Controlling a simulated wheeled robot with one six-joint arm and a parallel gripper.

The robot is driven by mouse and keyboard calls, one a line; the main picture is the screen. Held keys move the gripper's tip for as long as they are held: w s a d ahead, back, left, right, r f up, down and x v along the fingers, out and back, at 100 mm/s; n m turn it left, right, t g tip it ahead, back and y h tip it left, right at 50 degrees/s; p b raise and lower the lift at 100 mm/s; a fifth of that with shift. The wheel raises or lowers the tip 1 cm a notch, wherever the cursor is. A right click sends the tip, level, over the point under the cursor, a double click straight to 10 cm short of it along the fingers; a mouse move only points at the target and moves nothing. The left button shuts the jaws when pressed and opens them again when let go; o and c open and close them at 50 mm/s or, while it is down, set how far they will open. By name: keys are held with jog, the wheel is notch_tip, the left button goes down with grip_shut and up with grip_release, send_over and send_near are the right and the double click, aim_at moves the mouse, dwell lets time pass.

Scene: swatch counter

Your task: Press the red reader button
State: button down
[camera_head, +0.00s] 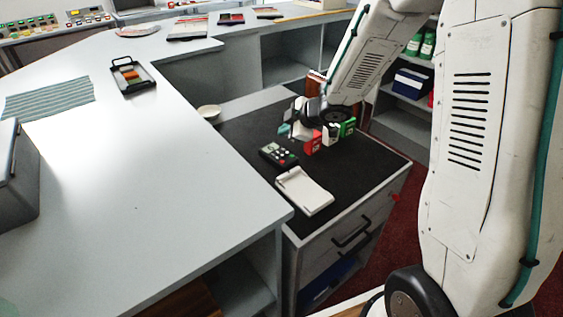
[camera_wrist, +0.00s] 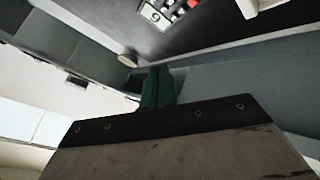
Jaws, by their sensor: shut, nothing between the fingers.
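The reader (camera_head: 278,156) is a small dark device with a keypad of light buttons, lying on the black top of the drawer unit. It has a red button (camera_head: 283,161), which also shows at the top edge of the wrist view (camera_wrist: 193,3). The reader (camera_wrist: 170,12) is cut off there. My gripper (camera_head: 284,128) is beyond the reader in the head view, above the black top and apart from it. In the wrist view its teal fingers (camera_wrist: 157,75) are together, with nothing between them.
A white pad (camera_head: 304,191) lies in front of the reader. A red box (camera_head: 312,145) and a green box (camera_head: 348,127) stand close to my wrist. A pale bowl (camera_head: 209,112) sits at the left edge. The large grey counter (camera_head: 170,190) beside is mostly clear.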

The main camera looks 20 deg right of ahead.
jog(key=shift+f, duration=4.35)
jog(key=shift+f, duration=0.1)
jog(key=shift+f, duration=0.3)
jog(key=shift+f, duration=0.35)
jog(key=shift+r, duration=0.8)
jog(key=shift+r, duration=2.5)
